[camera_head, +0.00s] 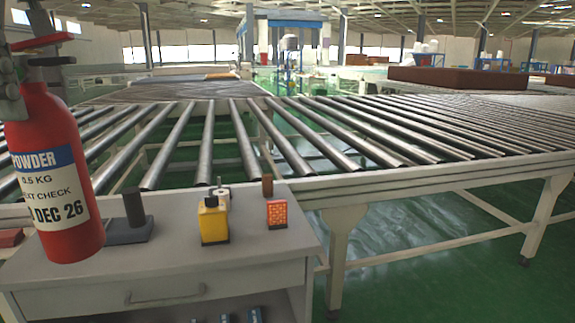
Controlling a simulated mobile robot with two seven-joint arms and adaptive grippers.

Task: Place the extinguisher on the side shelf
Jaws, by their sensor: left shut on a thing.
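The red fire extinguisher (50,150) is upright at the left edge of the head view, close to the camera. A white and blue label on it reads "POWDER". My left gripper (22,62) is at its top, around the neck and handle area, and is shut on it. Its fingertips are partly cut off by the frame edge. The extinguisher appears in front of the left part of the grey side shelf (255,262), a cabinet with a drawer. I cannot tell its exact gap from the top. My right gripper is not in view.
On the cabinet top stand a yellow box-like item (213,220), an orange-red item (277,213), a dark stand (130,222) and a small brown cylinder (267,185). A roller conveyor (420,180) runs behind. A brown mattress (458,80) lies farther back. Green floor is open at right.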

